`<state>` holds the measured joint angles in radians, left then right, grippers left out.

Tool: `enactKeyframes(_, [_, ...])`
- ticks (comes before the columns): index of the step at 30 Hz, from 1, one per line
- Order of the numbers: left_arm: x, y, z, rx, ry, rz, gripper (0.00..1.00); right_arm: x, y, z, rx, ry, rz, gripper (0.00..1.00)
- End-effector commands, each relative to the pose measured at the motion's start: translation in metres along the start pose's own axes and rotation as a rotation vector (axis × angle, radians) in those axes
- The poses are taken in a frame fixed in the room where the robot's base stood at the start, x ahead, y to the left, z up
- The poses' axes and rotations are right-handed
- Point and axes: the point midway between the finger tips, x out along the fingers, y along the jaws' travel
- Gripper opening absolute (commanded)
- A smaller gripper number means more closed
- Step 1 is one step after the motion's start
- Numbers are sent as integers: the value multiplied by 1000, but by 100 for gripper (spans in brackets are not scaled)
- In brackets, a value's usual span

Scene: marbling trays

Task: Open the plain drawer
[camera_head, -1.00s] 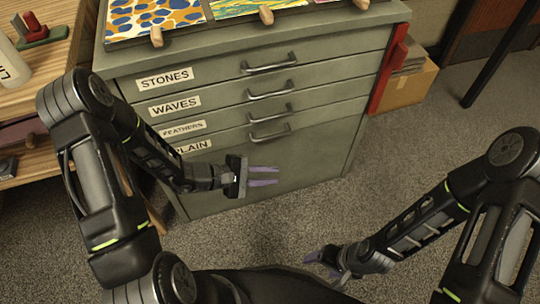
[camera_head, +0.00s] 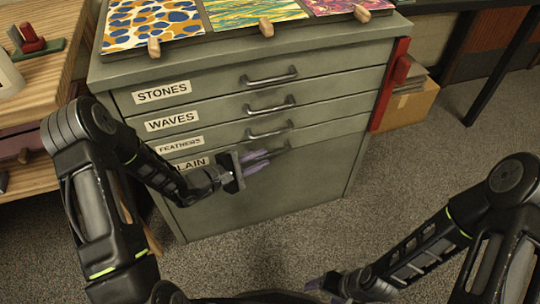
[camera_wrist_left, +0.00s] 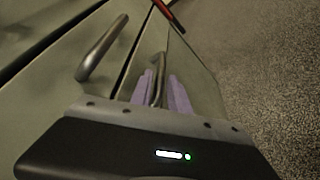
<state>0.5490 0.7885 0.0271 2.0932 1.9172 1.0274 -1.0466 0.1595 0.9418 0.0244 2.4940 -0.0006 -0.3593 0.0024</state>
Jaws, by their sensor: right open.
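The plain drawer is the bottom one of the grey cabinet, under a label (camera_head: 190,165) partly covered by my left gripper. Its bar handle (camera_wrist_left: 158,72) shows in the left wrist view, lying between the two purple fingers. My left gripper (camera_head: 268,159) is in front of that drawer, below the feathers handle (camera_head: 270,132). Its fingers are apart, one on each side of the plain handle, and I cannot tell whether they touch it. The drawer front looks closed. My right gripper (camera_head: 318,284) is open and empty, low over the floor.
Marbled sheets (camera_head: 152,24) with wooden pegs lie on the cabinet top. A wooden bench (camera_head: 50,70) stands at the left. A red part (camera_head: 392,85) is on the cabinet's right side, with a cardboard box (camera_head: 408,103) beyond. Carpet (camera_head: 430,170) is clear in front.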

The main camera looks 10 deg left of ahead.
Motion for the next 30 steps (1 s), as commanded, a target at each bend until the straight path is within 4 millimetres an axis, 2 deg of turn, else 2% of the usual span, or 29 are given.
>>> enactKeyframes(3, [20,-2,0,0,-2,-1,22,5,3,-1,2,3,2,71])
enactKeyframes(9, [39,0,0,0,-1,0,22,7,5,-2,4,6,3,71])
enactKeyframes(18, [40,0,0,-1,1,0,21,7,4,-3,4,6,3,71])
enactKeyframes(26, [40,0,0,-1,0,1,0,7,4,-2,3,6,3,71])
enactKeyframes(30, [40,0,0,-1,0,1,0,7,4,-2,3,6,3,71])
